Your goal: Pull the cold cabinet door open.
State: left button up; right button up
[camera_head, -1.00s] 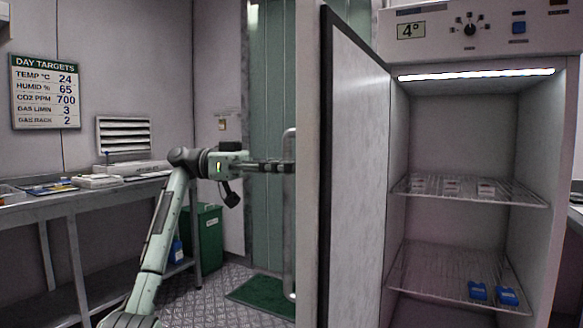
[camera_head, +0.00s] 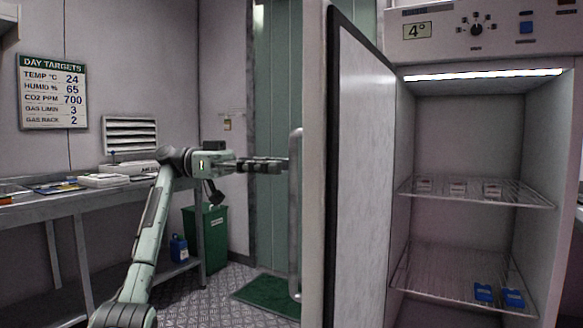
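The cold cabinet (camera_head: 568,200) stands at the right with its lit interior showing. Its door (camera_head: 362,190) stands wide open, swung toward me and to the left. A long vertical handle (camera_head: 296,215) is on the door's outer face, on its left side. My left gripper (camera_head: 284,165) points right, with its fingertips at or close to the upper part of the handle. I cannot tell whether the fingers touch the handle or how far apart they are. My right gripper is not in view.
Two wire shelves hold small pale items (camera_head: 458,188) and blue items (camera_head: 512,298). A metal bench (camera_head: 100,194) runs along the left wall. A green bin (camera_head: 211,238) and a blue jug (camera_head: 178,248) stand by its end. A green mat (camera_head: 268,293) lies on the floor.

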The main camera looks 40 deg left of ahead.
pick_arm(q)
jog(key=v, duration=0.7)
jog(key=shift+a, duration=0.15)
dwell(0.3)
